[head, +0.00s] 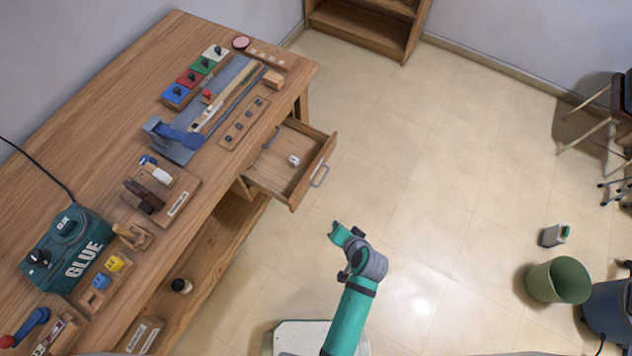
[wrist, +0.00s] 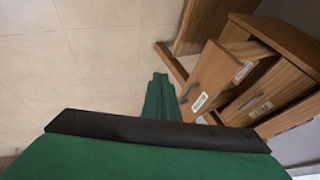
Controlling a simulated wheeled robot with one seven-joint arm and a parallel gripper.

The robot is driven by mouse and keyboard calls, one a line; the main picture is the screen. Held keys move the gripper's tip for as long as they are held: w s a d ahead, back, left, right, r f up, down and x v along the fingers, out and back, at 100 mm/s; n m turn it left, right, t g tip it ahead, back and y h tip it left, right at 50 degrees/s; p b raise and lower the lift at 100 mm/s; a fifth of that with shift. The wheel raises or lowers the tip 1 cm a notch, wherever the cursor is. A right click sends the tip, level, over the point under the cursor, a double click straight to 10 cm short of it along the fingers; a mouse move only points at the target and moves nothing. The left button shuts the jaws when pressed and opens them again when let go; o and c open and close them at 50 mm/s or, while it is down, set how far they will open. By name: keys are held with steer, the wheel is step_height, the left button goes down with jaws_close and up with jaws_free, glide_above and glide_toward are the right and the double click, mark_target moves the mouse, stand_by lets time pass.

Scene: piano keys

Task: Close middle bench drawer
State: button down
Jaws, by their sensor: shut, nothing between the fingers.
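The wooden bench (head: 120,75) stands at the left in the head view. One bench drawer (head: 290,160) is pulled out towards the right, with a grey handle (head: 319,176) on its front and a small white item (head: 294,160) inside. In the wrist view a pulled-out drawer front (wrist: 215,80) with a handle and white label is at the right, beside other labelled fronts (wrist: 262,105). The labels are too small to read. My gripper (head: 338,233) is shut and empty, below and right of the open drawer, apart from it. Its green fingers (wrist: 158,92) also show in the wrist view.
A lower bench shelf (head: 215,240) lies left of my arm. The tiled floor (head: 430,150) is clear to the right of the drawer. A wooden shelf (head: 370,25) is at the back.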

steer(key=w+d+r+g+y, duration=0.3)
steer(key=w+r+y, duration=0.3)
steer(key=w+r, duration=0.3)
glide_toward(307, 181)
steer(key=shift+n, duration=0.3)
steer(key=shift+x, duration=3)
steer(key=shift+d+f, duration=0.2)
steer(key=shift+a, duration=0.1)
